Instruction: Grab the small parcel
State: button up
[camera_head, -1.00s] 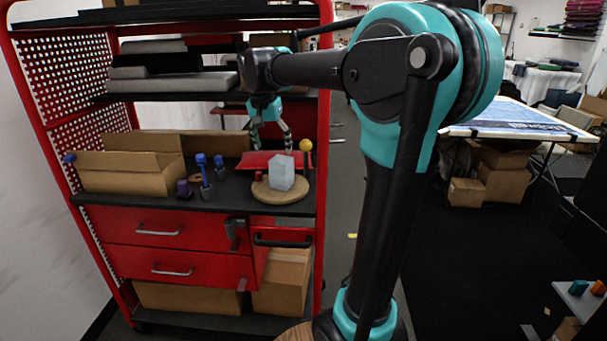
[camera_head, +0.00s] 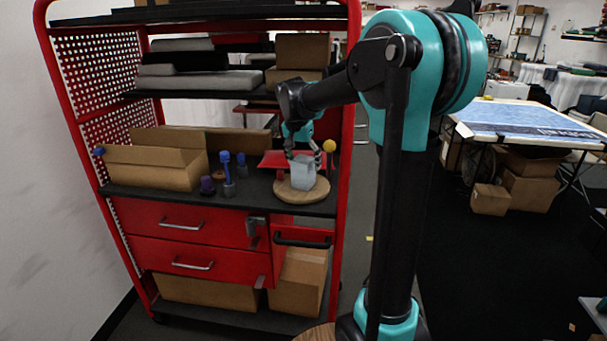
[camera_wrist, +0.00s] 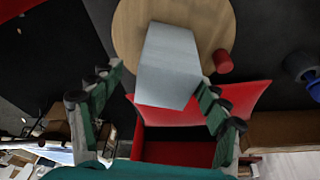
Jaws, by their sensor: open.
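The small parcel is a pale grey-blue block (camera_head: 302,174) standing on a round wooden board (camera_head: 288,194) on the cart shelf. In the wrist view the parcel (camera_wrist: 168,66) lies ahead of my gripper (camera_wrist: 160,88), slightly right of the middle between the fingers. My gripper (camera_head: 304,158) is open and empty, just above and behind the parcel in the head view. The right finger is close to the parcel's side in the wrist view; I cannot tell whether it touches. The left finger is clearly apart from it.
A red tray (camera_head: 270,160) lies behind the board. A small red cylinder (camera_wrist: 222,61) stands on the board's edge. A yellow ball (camera_head: 329,146), blue-topped items (camera_head: 227,172), a purple cup (camera_head: 207,185) and an open cardboard box (camera_head: 150,168) are nearby. The red cart post (camera_head: 346,150) stands to the right.

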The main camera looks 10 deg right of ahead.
jog(key=shift+w+x, duration=0.2)
jog(key=shift+x, duration=1.15)
jog(key=shift+w+x, duration=0.25)
jog(key=shift+x, duration=1.1)
jog(key=shift+a+r, duration=0.1)
jog(key=c, duration=1.6)
